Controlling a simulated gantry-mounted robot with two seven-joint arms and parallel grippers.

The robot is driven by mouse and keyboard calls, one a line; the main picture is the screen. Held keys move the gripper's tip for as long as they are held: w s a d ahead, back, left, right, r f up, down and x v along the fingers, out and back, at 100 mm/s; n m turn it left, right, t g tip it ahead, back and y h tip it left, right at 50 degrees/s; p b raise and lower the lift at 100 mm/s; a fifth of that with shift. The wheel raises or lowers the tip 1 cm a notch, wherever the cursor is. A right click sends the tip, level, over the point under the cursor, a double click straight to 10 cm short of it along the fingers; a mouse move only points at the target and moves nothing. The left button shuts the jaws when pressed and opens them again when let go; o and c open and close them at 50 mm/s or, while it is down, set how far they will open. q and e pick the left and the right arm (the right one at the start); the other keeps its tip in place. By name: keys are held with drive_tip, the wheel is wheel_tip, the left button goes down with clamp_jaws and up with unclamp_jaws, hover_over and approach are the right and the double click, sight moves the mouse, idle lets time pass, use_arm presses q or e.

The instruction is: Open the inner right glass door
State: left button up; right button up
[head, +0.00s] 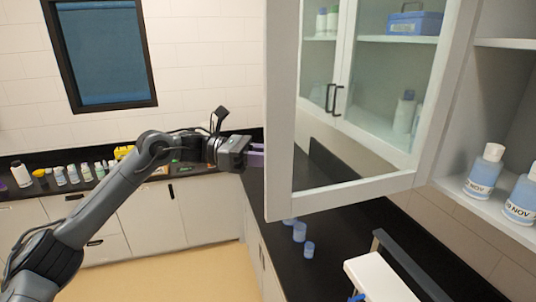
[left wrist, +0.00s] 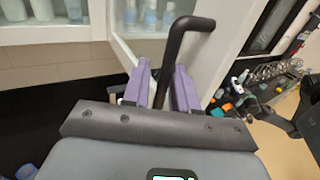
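The glass door (head: 280,120) stands swung out from the cabinet. It has a pale frame and a clear pane, its free edge at the left and its hinge side at the right. In the left wrist view its black handle (left wrist: 174,50) runs down between the purple fingers of my left gripper (left wrist: 165,88), which appear closed on it. In the head view my left gripper (head: 257,154) is at the door's free edge, its fingertips partly hidden behind the frame. The handle is hidden in the head view. My right gripper is not in view.
The open shelf at right holds white-and-blue bottles (head: 485,170). Through the pane I see closed doors with two dark handles (head: 334,99) and a blue box (head: 414,23). Blue-capped items (head: 300,232) stand on the black counter (head: 345,215) below. Several bottles (head: 73,174) line the left counter.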

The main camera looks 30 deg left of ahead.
use_arm(q)
drive_tip(key=shift+o, duration=0.9)
drive_tip(key=shift+a, duration=0.1)
drive_tip(key=shift+a+r, duration=0.1)
drive_tip(key=b+v, duration=0.1)
drive_tip(key=v, duration=0.9)
drive_tip(key=shift+a+b, duration=0.35)
drive_tip(key=shift+b, duration=0.05)
drive_tip(key=shift+s, duration=0.1)
